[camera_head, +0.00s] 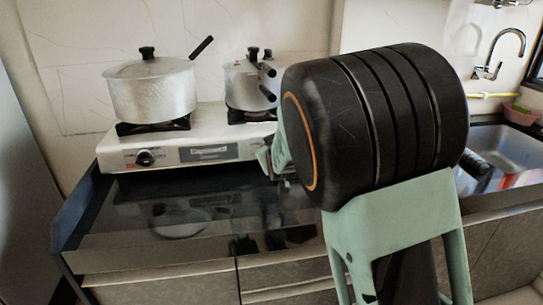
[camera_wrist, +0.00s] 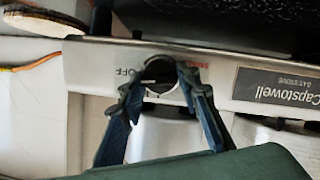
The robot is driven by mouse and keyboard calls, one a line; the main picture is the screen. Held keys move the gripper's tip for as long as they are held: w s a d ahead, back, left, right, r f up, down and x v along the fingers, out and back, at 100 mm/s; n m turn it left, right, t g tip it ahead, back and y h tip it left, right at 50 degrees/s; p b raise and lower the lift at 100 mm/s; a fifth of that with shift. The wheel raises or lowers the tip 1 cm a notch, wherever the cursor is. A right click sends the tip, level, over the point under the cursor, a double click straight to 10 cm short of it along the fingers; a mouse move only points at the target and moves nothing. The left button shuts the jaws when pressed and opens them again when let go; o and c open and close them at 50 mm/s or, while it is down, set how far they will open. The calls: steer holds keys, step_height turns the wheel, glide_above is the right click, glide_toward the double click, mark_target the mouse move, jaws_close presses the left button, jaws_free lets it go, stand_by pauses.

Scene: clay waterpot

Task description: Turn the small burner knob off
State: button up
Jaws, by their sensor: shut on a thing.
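The small burner knob (camera_wrist: 160,88) is dark and round, set in the stove's front panel, and lies between my fingertips in the wrist view. My gripper (camera_wrist: 159,76) is shut on it, one finger on each side. A pale mark shows on the knob's left part, and the printed word OFF is just left of it. In the head view my gripper (camera_head: 272,160) is at the right end of the stove front. My dark wrist hides the right end of the stove there, and I cannot make out the held knob.
The white stove (camera_head: 180,140) carries a large lidded pot (camera_head: 150,92) at left and a smaller pot (camera_head: 243,88) at right. Another knob (camera_head: 146,157) is on the panel's left. A dark glossy counter (camera_head: 190,205) lies in front, and a sink (camera_head: 505,150) is at far right.

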steer(key=shift+m+y+b, duration=0.3)
steer(key=shift+m+b, duration=0.5)
steer(key=o, duration=1.2)
steer(key=shift+c, duration=0.2)
steer(key=shift+d, duration=0.1)
steer(key=v, duration=1.2)
steer(key=shift+r, duration=0.2)
steer(key=shift+w, duration=0.1)
